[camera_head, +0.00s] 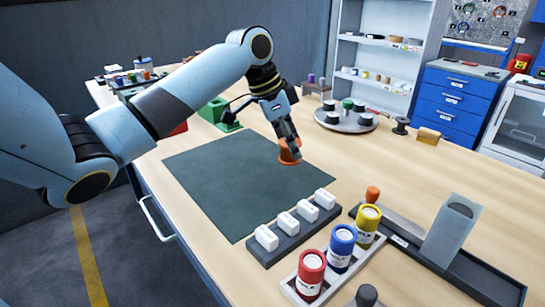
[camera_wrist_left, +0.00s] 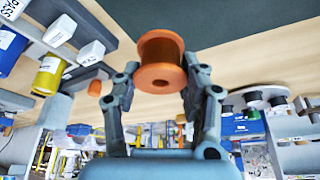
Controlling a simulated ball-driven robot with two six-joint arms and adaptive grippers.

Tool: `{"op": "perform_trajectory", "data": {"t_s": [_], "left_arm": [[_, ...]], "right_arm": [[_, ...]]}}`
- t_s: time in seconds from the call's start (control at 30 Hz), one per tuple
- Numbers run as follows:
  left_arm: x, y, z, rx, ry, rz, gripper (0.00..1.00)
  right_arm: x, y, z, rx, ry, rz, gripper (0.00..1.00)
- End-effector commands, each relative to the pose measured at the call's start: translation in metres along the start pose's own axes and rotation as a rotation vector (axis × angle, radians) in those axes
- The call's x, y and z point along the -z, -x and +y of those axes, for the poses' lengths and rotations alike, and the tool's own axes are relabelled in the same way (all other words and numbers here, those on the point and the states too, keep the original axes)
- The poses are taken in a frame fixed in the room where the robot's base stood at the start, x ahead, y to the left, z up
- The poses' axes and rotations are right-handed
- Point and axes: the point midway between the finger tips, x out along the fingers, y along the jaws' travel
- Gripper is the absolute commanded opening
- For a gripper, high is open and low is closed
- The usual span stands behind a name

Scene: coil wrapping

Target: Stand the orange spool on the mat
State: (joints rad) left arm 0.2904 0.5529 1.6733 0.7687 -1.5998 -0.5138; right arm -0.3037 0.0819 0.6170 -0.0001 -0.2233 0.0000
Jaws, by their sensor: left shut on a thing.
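The orange spool (camera_head: 289,158) appears upright at the right-hand edge of the dark green mat (camera_head: 225,170). My left gripper (camera_head: 289,142) reaches down from above and is shut on the spool. In the left wrist view, the spool (camera_wrist_left: 160,48) sits between the two fingers, one flange with its centre hole facing the camera. The mat also shows in the left wrist view (camera_wrist_left: 240,20), beyond the spool. I cannot tell whether the spool's lower flange touches the mat. My right gripper is not in view.
A dark tray of white blocks (camera_head: 290,221) lies near the mat's front edge, beside red, blue (camera_head: 341,247) and yellow cans. A grey box (camera_head: 452,230) stands at the right. A round tray (camera_head: 345,123) with black spools and a green object (camera_head: 216,112) stand farther back.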

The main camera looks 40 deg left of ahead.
Motion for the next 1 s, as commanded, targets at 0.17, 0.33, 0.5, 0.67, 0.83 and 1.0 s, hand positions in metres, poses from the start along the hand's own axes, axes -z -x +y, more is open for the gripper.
{"op": "perform_trajectory", "data": {"t_s": [0.17, 0.33, 0.5, 0.67, 0.83, 1.0], "left_arm": [[-0.027, -0.008, -0.02, 0.0, 0.002, -0.001, 0.05], [-0.035, -0.013, -0.025, -0.001, 0.001, 0.002, 0.05], [-0.044, -0.035, -0.024, -0.003, 0.003, 0.0, 0.05], [-0.049, -0.048, -0.024, -0.001, 0.0, 0.002, 0.05], [-0.049, -0.047, -0.024, -0.001, -0.001, 0.002, 0.05], [-0.05, -0.05, -0.024, -0.001, -0.001, 0.002, 0.46]], "right_arm": [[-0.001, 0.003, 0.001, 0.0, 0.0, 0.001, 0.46], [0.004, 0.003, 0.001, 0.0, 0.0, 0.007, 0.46], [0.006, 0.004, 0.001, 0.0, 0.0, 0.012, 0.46], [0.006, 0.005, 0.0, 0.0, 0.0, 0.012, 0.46], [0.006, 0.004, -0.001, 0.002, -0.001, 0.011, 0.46], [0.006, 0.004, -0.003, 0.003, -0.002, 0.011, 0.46]]}}
